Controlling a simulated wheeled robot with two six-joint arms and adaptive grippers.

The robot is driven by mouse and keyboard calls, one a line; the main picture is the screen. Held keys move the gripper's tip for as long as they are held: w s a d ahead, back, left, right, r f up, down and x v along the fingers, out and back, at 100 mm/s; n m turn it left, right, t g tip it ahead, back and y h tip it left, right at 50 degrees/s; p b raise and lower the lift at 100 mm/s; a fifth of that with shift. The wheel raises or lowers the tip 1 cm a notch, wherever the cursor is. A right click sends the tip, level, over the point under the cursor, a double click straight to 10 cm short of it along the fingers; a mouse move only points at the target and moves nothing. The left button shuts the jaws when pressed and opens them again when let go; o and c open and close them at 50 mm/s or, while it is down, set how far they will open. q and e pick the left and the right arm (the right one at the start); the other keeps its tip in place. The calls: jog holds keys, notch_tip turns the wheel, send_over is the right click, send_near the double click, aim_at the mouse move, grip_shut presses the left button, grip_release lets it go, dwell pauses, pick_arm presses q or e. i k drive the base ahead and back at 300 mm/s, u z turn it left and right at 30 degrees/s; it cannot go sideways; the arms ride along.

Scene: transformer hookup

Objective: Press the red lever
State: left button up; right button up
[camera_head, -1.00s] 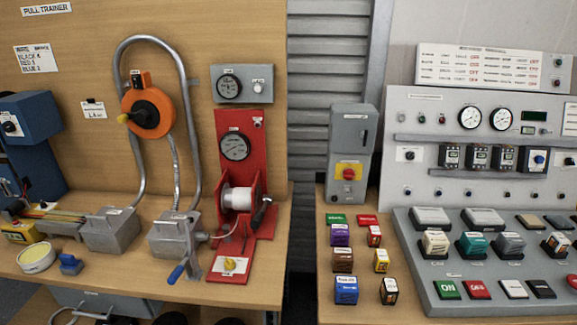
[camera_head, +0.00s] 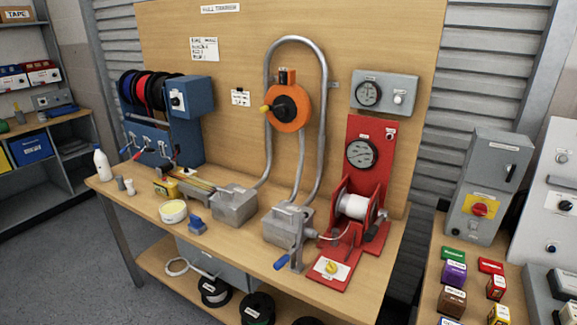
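A small lever with a red grip (camera_head: 126,152) sits at the left front of the blue wire dispenser (camera_head: 181,98), at the table's far left. More levers (camera_head: 150,150) stand to its right on the same blue front; their grip colours are too small to tell surely. Reels of black, red and blue wire (camera_head: 148,92) hang above them. A lever with a blue handle (camera_head: 282,262) stands at the table's front edge by the grey box. Neither of my grippers is in view.
A white bottle (camera_head: 102,164) and small grey cups stand at the table's left end. Open floor (camera_head: 60,255) lies left of the table. A shelf unit (camera_head: 40,170) stands further left.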

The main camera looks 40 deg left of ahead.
aim_at(136, 156)
jog(key=u, duration=1.4)
jog(key=k, duration=0.4)
jog(key=u, duration=1.45)
jog(key=i, duration=1.7)
jog(key=z, duration=0.9)
jog(key=k, duration=0.65)
jog(key=u, duration=0.55)
jog(key=i, duration=0.4)
jog(key=u, duration=0.4)
